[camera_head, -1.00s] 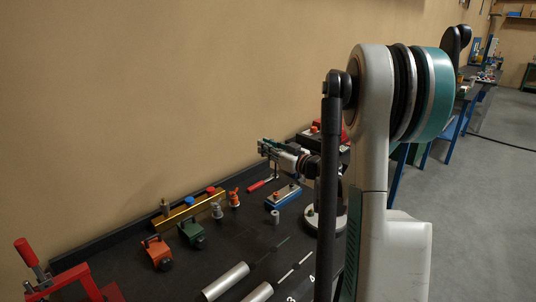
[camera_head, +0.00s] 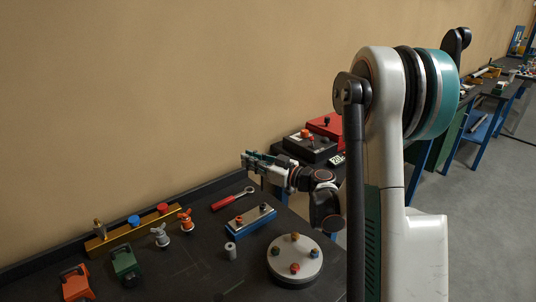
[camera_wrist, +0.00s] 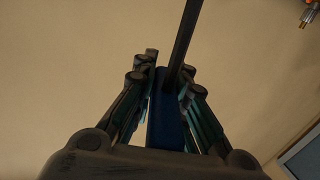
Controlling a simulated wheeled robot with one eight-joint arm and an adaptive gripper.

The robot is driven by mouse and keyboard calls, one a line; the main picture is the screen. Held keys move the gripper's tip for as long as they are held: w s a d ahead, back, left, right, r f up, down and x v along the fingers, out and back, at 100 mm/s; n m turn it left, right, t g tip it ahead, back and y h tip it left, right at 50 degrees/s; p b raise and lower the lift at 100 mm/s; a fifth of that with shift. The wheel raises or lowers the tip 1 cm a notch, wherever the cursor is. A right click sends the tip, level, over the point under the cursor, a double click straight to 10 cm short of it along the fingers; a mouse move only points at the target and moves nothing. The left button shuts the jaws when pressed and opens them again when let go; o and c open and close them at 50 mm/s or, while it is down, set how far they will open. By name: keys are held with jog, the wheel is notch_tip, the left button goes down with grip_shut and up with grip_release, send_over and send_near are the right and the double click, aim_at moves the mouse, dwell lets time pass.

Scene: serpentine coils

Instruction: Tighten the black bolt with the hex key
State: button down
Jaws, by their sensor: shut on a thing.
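My gripper (camera_head: 252,160) is held above the back of the dark bench, its fingers pointing left towards the wall. In the wrist view my gripper (camera_wrist: 166,85) is shut on the hex key, seen as a blue part (camera_wrist: 165,125) between the fingers and a dark shaft (camera_wrist: 182,45) rising past them. The tip of the shaft is outside the wrist view. I cannot single out the black bolt. A round grey disc (camera_head: 291,277) carries several coloured bolts, and a blue-based block (camera_head: 252,222) carries more bolts; both are below my gripper, towards the front.
A red-handled tool (camera_head: 232,199) lies below my gripper. A grey cylinder (camera_head: 230,251) stands beside the block. A yellow rail (camera_head: 128,231), wing-shaped pieces (camera_head: 160,237) and green (camera_head: 126,263) and orange (camera_head: 76,283) clamps are at left. Black (camera_head: 310,148) and red (camera_head: 327,127) boxes stand behind my arm.

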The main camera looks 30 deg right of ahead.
jog(key=shift+d+f, duration=0.1)
jog(key=shift+f, duration=0.1)
jog(key=shift+f+b, duration=1.45)
jog(key=shift+f, duration=0.8)
jog(key=shift+f+b, duration=0.25)
jog(key=shift+b, duration=0.15)
jog(key=shift+f+b, duration=0.65)
jog(key=shift+f, duration=0.05)
jog(key=shift+f+b, duration=0.3)
jog(key=shift+b, duration=0.1)
